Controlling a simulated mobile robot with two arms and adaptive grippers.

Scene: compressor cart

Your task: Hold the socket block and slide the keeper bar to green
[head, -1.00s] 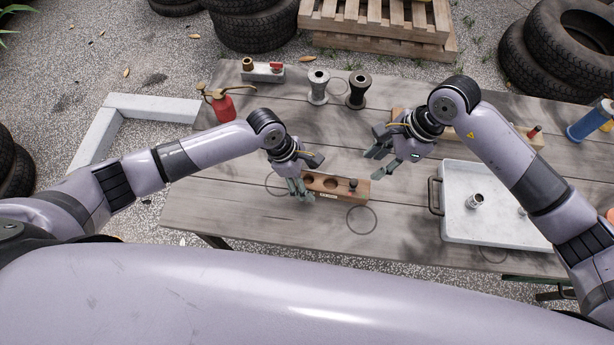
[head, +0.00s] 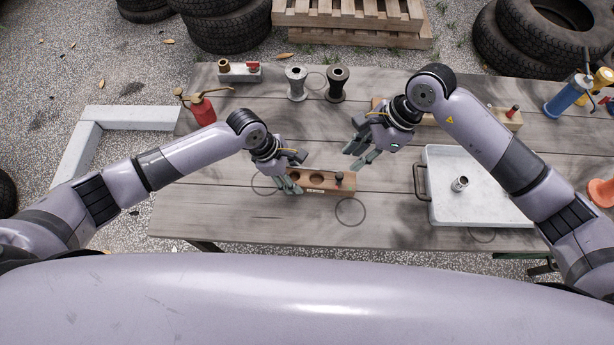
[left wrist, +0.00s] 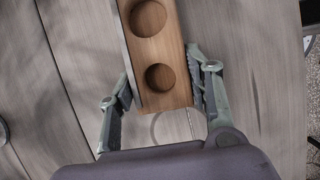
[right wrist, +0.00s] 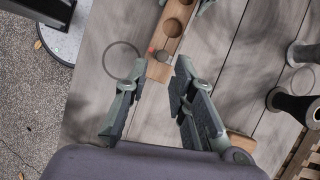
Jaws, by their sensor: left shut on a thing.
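The socket block (head: 328,183) is a wooden bar with round holes, lying on the table in front of me. My left gripper (head: 290,185) is shut on its left end; in the left wrist view the fingers press on both sides of the block (left wrist: 160,47). I cannot clearly tell the keeper bar apart, and no green shows there. My right gripper (head: 358,157) is open and empty, above and behind the block's right end.
A white tray (head: 436,212) with a metal cylinder (head: 460,184) stands at the right. Behind are two spools (head: 337,84), a red oil can (head: 202,108) and a second wooden block (head: 508,119) with a red-topped peg. The table in front of the block is clear.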

